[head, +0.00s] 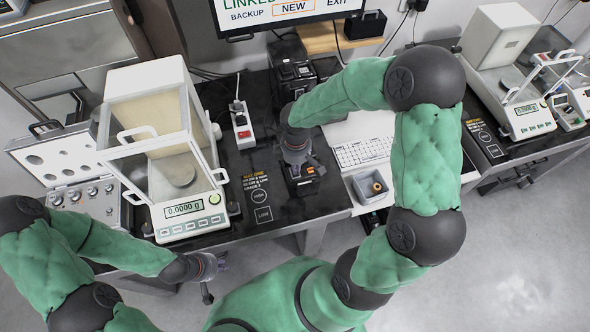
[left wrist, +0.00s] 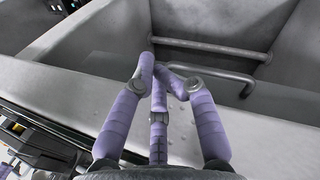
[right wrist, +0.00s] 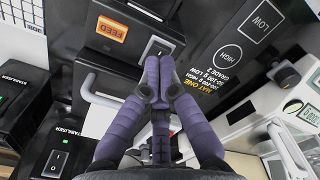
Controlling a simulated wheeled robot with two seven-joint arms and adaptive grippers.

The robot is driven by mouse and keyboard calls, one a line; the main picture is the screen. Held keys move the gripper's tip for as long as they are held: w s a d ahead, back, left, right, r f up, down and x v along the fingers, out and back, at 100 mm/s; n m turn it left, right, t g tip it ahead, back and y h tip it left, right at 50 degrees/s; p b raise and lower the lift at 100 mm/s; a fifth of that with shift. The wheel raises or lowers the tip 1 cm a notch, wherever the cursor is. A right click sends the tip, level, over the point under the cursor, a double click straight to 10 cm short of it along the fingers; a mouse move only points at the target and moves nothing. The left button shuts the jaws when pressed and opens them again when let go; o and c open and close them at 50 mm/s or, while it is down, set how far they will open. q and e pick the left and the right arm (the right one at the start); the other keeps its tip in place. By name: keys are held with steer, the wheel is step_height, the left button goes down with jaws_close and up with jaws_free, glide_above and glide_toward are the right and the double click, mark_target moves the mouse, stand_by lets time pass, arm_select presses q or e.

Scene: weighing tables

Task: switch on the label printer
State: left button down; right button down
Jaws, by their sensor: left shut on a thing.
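The label printer (head: 303,187) is a small black box on the dark table in the head view. In the right wrist view the printer (right wrist: 97,55) shows an orange FEED button (right wrist: 112,29) and a rocker switch (right wrist: 156,47). My right gripper (right wrist: 158,62) has its fingers together, empty, with the tips just at the switch and partly covering it. I cannot tell whether they touch, or which way the rocker is set. My left gripper (left wrist: 158,66) is closed on a grey bent bar (left wrist: 215,74); in the head view it is low at the table's front edge (head: 208,272).
The glass-doored balance (head: 185,222) stands left of the printer, beside a power strip (head: 242,125). A grey bin (head: 371,196) and a keyboard (head: 362,151) are to its right. Black stabiliser boxes (right wrist: 52,148) with a rocker switch stand close to the printer.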

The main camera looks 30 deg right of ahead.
steer(key=shift+f+b, duration=0.95)
steer(key=shift+f, duration=0.2)
stand_by(0.9)
steer(key=shift+r+p, duration=3)
steer(key=shift+r, duration=0.55)
steer(key=shift+s+f, duration=0.1)
